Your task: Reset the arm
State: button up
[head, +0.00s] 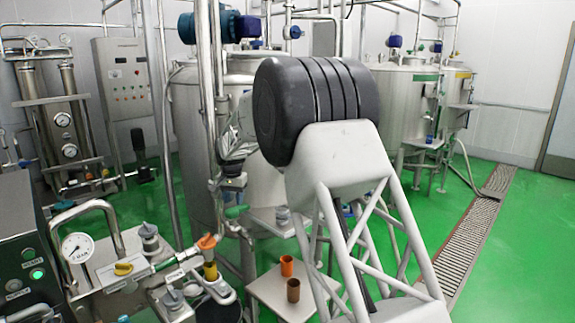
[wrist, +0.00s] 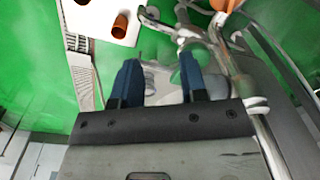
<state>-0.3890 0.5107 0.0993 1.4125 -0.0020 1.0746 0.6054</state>
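My gripper (wrist: 157,58) shows in the wrist view with its two dark blue fingers apart. I see nothing clamped between them; blurred grey metal parts show beyond the gap. In the head view my dark rounded arm joint and pale lattice link fill the middle, and I cannot make out the gripper there. An orange cup (head: 287,265) and a brown cup (head: 293,289) stand on a small white table (head: 268,292). In the wrist view the brown-orange cup (wrist: 120,26) is on the white table (wrist: 98,20), beyond and left of the fingers.
Metal pipes with a yellow-orange fitting (head: 209,262) and a gauge (head: 77,247) crowd the left front. A steel tank (head: 190,130) stands behind my arm. Another tank (head: 405,105) is further right. The green floor (head: 510,260) is clear at right, along a drain grate (head: 475,235).

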jog(key=s+d+r, duration=0.5)
jog(key=s+d, duration=0.3)
jog(key=s, duration=0.1)
jog(key=s+d+r+n+t, duration=0.1)
jog(key=s+d+r, duration=0.4)
jog(key=s+d, duration=0.45)
jog(key=s+d+r, duration=0.5)
jog(key=s+d, duration=0.3)
jog(key=s, duration=0.2)
jog(key=s+d+f, duration=0.2)
jog(key=s+d, duration=0.2)
jog(key=s, duration=0.7)
jog(key=s+d+f, duration=0.3)
jog(key=s+d, duration=0.1)
jog(key=s, duration=0.7)
jog(key=s+d+f+n+t, duration=0.1)
jog(key=s+d, duration=0.3)
jog(key=s, duration=0.7)
jog(key=shift+s+d+f, duration=0.2)
jog(key=shift+s+f, duration=0.1)
jog(key=shift+f, duration=0.35)
dwell(1.2)
